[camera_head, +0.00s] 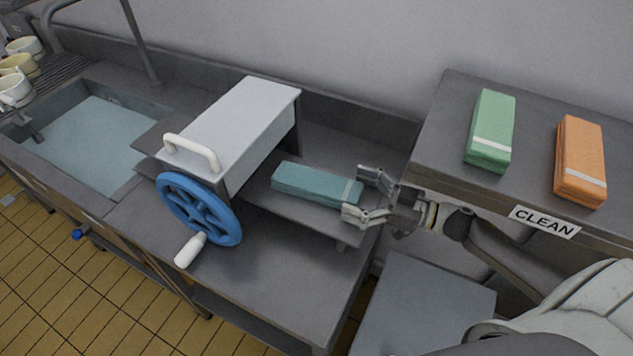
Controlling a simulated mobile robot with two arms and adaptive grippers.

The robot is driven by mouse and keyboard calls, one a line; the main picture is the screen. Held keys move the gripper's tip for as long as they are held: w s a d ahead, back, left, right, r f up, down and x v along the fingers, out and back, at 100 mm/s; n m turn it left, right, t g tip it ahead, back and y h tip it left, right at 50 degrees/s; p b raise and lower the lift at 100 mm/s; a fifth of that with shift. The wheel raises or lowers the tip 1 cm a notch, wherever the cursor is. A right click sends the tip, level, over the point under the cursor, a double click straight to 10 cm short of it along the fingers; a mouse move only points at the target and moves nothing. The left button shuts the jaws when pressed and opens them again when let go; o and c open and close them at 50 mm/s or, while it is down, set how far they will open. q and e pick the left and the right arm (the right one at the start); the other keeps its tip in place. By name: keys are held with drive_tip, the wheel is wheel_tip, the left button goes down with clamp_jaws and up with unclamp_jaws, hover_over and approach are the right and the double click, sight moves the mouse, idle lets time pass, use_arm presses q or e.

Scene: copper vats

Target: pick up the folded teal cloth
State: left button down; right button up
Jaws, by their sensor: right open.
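The folded teal cloth (308,184) lies flat on a small grey tray (297,209) on the right side of a grey box-shaped machine. It has a paler band near its right end. My right gripper (357,196) is open at the cloth's right end, with one finger on the far side and one on the near side of that end. I cannot tell whether the fingers touch the cloth. My left gripper is not in view.
The machine (236,125) has a blue handwheel (199,207) and white handles. A sink with water (88,143) is at left, with mugs (18,66) beyond. At right, a raised shelf labelled CLEAN (545,222) holds a green cloth (491,131) and an orange cloth (581,160).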

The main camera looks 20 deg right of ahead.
sight(338, 187)
drive_tip(key=x, duration=0.2)
drive_tip(key=p+x, duration=0.1)
drive_tip(key=shift+w+a+r, duration=0.2)
drive_tip(key=shift+w+a, duration=0.35)
drive_tip(key=shift+a, duration=0.05)
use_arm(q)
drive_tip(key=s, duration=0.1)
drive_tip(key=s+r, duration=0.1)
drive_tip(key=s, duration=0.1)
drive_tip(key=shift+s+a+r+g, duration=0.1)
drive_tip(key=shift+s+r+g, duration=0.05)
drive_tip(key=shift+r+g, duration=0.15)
use_arm(e)
drive_tip(key=shift+f, duration=0.1)
drive_tip(key=c, duration=1.1)
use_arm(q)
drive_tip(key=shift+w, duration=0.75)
use_arm(e)
drive_tip(key=shift+c, duration=0.7)
